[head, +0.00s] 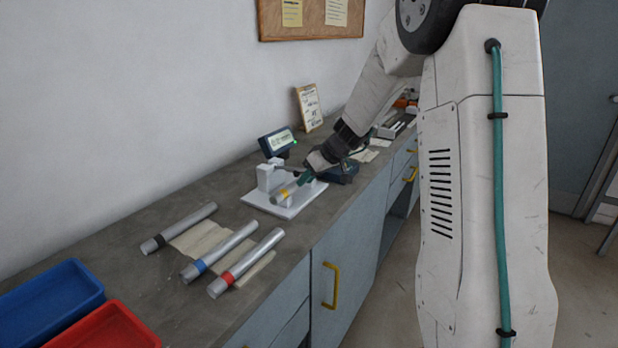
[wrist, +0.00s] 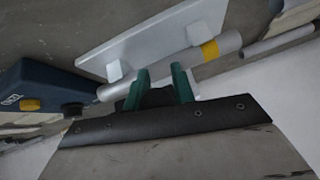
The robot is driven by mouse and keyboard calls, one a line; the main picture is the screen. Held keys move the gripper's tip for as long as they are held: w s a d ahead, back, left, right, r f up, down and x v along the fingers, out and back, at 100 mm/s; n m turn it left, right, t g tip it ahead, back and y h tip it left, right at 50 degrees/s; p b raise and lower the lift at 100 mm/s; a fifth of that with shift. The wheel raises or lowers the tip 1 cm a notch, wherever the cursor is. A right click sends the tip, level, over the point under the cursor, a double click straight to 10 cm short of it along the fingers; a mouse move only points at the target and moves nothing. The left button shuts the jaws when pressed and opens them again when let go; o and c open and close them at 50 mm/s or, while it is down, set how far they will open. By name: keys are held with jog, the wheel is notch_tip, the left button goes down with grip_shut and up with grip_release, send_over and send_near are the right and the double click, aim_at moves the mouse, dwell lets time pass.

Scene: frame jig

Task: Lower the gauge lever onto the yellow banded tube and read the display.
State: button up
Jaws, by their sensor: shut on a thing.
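The gauge stands on a white base plate (head: 258,199) on the bench, with a pale upright block (head: 268,177). Its display (head: 277,141) is lit beside a green light, but the reading is too small to make out. The yellow banded tube (head: 279,197) lies across the gauge; its yellow band (wrist: 210,50) shows right of the fingers in the wrist view. Whether the lever touches the tube I cannot tell.
Black (head: 180,228), blue (head: 220,252) and red (head: 247,262) banded tubes lie on the bench in front. Blue (head: 50,300) and red (head: 105,328) trays are at the near left.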

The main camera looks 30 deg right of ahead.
dwell(0.8)
jog(key=o, duration=0.7)
jog(key=shift+a, duration=0.1)
jog(key=shift+r, duration=0.1)
jog(key=v, duration=0.7)
jog(key=shift+r, duration=0.25)
jog(key=shift+s, duration=0.15)
